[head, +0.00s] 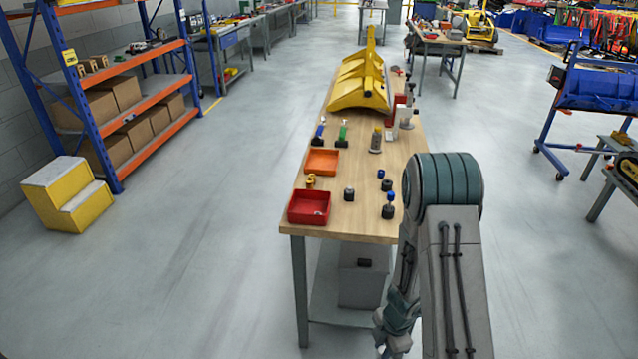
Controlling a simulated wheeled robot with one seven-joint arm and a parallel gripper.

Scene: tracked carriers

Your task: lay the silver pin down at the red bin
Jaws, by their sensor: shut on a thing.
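The red bin (306,219) stands at the near left corner of the wooden workbench (345,225). A small light-grey thing lies inside it, too small to name. My arm reaches down on the right of the bench, and its wrist is at the bottom edge of the head view, below bench-top height and away from the bin. My gripper's fingers do not show. I cannot make out a silver pin for certain.
An orange tray (322,161) sits behind the red bin, with a small yellow part (310,181) between. A dark-based grey piece (349,194) and blue-topped pieces (388,206) stand to the right. Bare wood lies right of the bin.

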